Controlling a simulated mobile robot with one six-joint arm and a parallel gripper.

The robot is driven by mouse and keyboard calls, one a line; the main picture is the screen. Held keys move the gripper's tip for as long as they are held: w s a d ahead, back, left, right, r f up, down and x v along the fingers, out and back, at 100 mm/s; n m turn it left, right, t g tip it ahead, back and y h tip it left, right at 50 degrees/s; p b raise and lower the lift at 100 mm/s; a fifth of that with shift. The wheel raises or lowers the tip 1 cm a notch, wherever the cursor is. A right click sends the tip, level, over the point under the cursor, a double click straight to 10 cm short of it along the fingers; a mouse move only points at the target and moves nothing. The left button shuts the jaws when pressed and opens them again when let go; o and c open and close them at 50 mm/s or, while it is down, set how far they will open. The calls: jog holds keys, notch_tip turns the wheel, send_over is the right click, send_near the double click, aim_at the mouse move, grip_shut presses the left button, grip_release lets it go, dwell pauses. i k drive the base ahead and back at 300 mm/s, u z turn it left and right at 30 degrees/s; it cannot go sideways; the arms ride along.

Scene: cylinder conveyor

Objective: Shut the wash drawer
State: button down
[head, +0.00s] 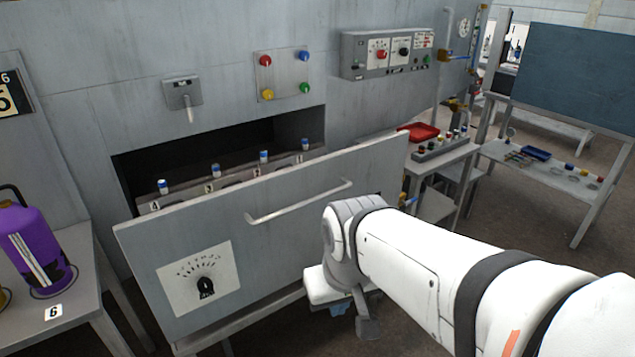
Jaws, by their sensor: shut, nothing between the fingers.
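The wash drawer (300,235) is pulled out of the dark opening in the grey wall unit. Inside the drawer, several small white bottles with blue caps (216,170) stand at numbered places. My white arm reaches in from the lower right. My gripper (368,327) points down, shut and empty, in front of the panel's lower right part. Its fingertips are small and hard to make out.
A purple jug (35,248) stands on a side table (78,290) at the left.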

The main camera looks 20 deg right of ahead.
aim_at(256, 237)
jog(key=z, duration=0.15)
jog(key=i, duration=0.95)
jog(key=u, duration=0.05)
